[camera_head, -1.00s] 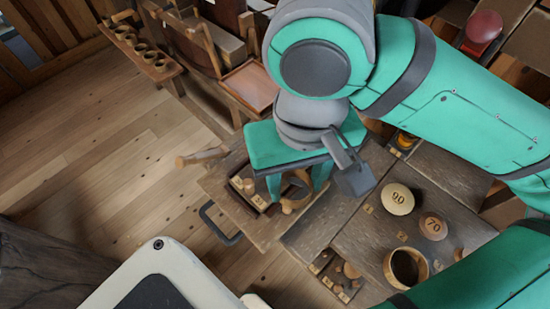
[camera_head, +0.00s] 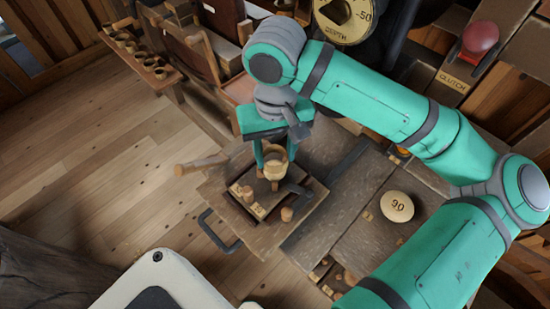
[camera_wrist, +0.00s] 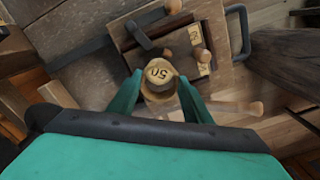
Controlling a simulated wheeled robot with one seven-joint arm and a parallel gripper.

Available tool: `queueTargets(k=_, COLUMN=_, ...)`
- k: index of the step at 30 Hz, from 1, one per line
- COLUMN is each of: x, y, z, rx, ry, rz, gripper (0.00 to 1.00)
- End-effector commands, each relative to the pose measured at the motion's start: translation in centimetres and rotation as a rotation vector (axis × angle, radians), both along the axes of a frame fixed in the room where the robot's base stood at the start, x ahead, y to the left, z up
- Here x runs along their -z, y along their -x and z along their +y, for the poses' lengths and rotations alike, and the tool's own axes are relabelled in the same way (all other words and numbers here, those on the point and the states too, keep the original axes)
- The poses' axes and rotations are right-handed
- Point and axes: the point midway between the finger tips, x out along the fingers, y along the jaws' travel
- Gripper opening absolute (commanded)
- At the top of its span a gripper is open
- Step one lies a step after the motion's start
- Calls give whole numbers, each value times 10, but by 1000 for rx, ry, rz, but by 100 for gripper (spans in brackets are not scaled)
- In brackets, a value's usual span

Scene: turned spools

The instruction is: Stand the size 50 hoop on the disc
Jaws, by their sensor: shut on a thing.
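My gripper (camera_head: 275,157) is shut on a pale wooden hoop (camera_head: 275,167), above the far side of the small tray. In the wrist view the fingers of my gripper (camera_wrist: 160,98) flank the hoop (camera_wrist: 160,92), and a tan face marked 50 shows between them. I cannot tell whether that face is part of the hoop, nor how high the hoop is. A pale round disc marked 90 (camera_head: 397,206) lies on the bench to the right, apart from my gripper. I cannot tell which disc the task names.
The dark tray (camera_head: 311,207) holds several knobbed pegs (camera_head: 287,214) and label plates, with a dark bar across it. A wooden handle (camera_head: 198,164) sticks out to the left. A red clutch knob (camera_head: 480,39) and a depth dial (camera_head: 345,15) stand behind.

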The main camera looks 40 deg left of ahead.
Motion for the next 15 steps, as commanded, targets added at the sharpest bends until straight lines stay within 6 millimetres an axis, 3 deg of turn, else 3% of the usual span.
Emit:
queueTargets(k=6, x=28, y=-1, z=1, rx=-1, ry=2, rz=0, gripper=24)
queueTargets(k=15, x=33, y=-1, z=2, rx=-1, ry=-1, rz=-1, gripper=24)
